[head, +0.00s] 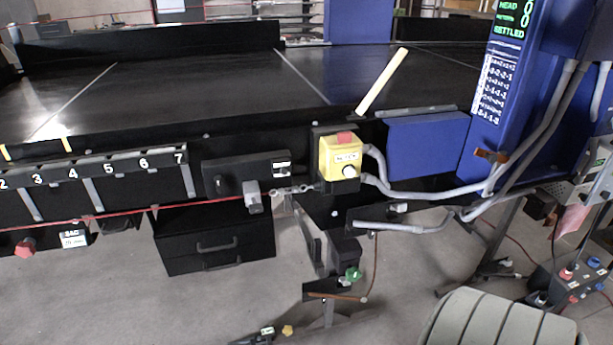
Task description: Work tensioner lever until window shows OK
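A black tensioner box (240,176) is mounted on the conveyor's black side, left of the yellow emergency-stop box. A small light window or label (282,170) sits at its right end; its text is too small to read. A grey lever-like block (252,197) hangs at the box's lower edge, over the line of the red pull cord (110,212). A metal link or turnbuckle (291,190) joins the cord toward the yellow box. Neither of my grippers is in view, and nothing is seen touching the lever.
The yellow emergency-stop box (340,157) with a red button and grey conduits (430,190) stands right of the tensioner. A black drawer unit (216,240) is below it. A green foot-level knob (353,274) sits lower right. Open floor (130,305) lies in front at left.

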